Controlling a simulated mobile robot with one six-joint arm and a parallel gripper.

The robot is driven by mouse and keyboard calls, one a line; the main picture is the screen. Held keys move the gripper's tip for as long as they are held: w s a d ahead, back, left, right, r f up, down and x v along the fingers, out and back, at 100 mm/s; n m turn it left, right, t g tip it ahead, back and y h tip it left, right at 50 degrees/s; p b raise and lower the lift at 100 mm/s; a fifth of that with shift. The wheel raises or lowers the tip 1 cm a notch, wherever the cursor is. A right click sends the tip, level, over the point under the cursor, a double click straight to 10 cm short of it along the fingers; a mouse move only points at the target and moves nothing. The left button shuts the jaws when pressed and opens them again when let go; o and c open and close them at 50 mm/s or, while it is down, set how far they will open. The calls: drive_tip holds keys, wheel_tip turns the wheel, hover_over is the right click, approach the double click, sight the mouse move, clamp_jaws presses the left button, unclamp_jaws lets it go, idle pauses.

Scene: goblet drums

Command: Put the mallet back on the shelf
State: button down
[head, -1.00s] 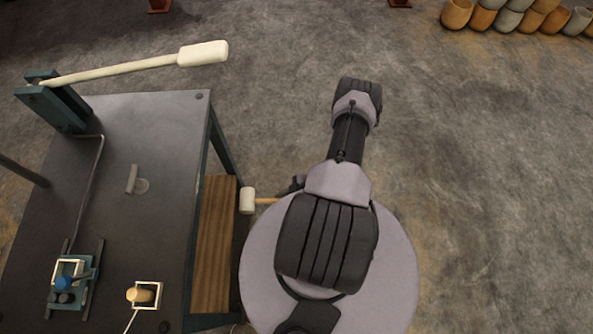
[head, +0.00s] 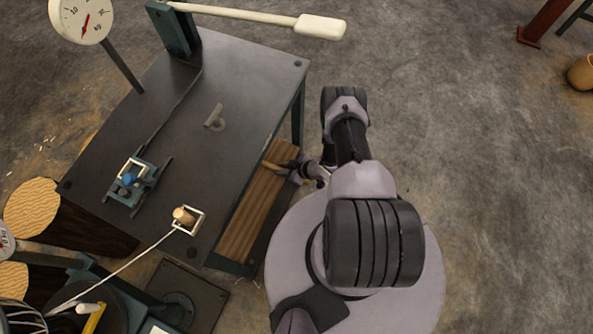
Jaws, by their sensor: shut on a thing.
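My gripper (head: 292,166) is at the right side of the dark metal table, beside the wooden lower shelf (head: 248,222). It is shut on the mallet (head: 275,166), of which a short length of tan wooden handle shows, pointing left over the far end of the shelf. The mallet's pale head is out of sight, apparently under the tabletop edge. I cannot tell whether the mallet touches the shelf boards.
The tabletop (head: 165,120) overhangs the shelf, and a table leg (head: 298,118) stands close to the gripper. A long lever with a white grip (head: 320,27) sticks out above the far edge. Open floor (head: 500,190) lies to the right.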

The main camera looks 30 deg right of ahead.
sight(260, 163)
drive_tip(key=w+a+f+b, duration=0.1)
drive_tip(key=w+a, duration=0.1)
drive_tip(key=w+a+f+b, duration=0.1)
drive_tip(key=w+a, duration=0.1)
drive_tip(key=w, duration=0.1)
drive_tip(key=w+a+f+b, duration=0.1)
drive_tip(key=w+a, duration=0.1)
drive_tip(key=w, duration=0.1)
drive_tip(key=shift+w, duration=0.1)
drive_tip(key=shift+w+a+f, duration=0.15)
drive_tip(key=shift+w+f, duration=0.1)
drive_tip(key=shift+f, duration=0.4)
drive_tip(key=shift+w+a+f, duration=0.2)
drive_tip(key=shift+f, duration=0.4)
drive_tip(key=shift+w+a+f, duration=0.15)
drive_tip(key=shift+w+f, duration=0.1)
drive_tip(key=shift+f, duration=0.4)
drive_tip(key=c, duration=1.2)
unclamp_jaws()
drive_tip(key=shift+o, duration=0.2)
drive_tip(key=shift+s, duration=0.1)
